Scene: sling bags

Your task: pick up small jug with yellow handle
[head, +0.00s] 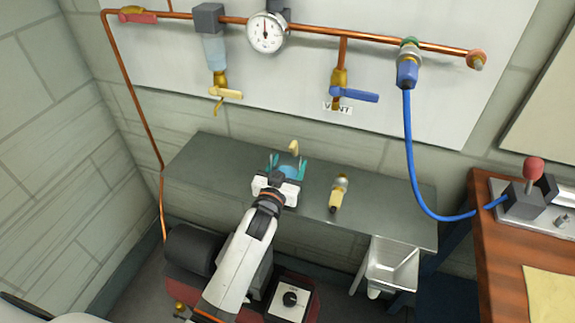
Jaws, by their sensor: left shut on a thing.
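The small jug (293,147) is at the middle of the grey-green bench, near the wall. Its yellow handle shows above my gripper, and a little of what looks like a light blue body shows between the fingers. My left gripper (287,166) reaches over the bench from the front and is shut on the jug. The gripper hides most of the jug's body and base, so I cannot tell whether it touches the bench. My right gripper is not in view.
A yellow-and-silver fitting (339,193) lies on the bench (220,165) to the right. Copper pipework with a gauge (266,32), a filter (214,50) and a blue valve lever (357,95) runs above. A blue hose (411,150) hangs right, near the wooden table (500,255). The bench's left part is clear.

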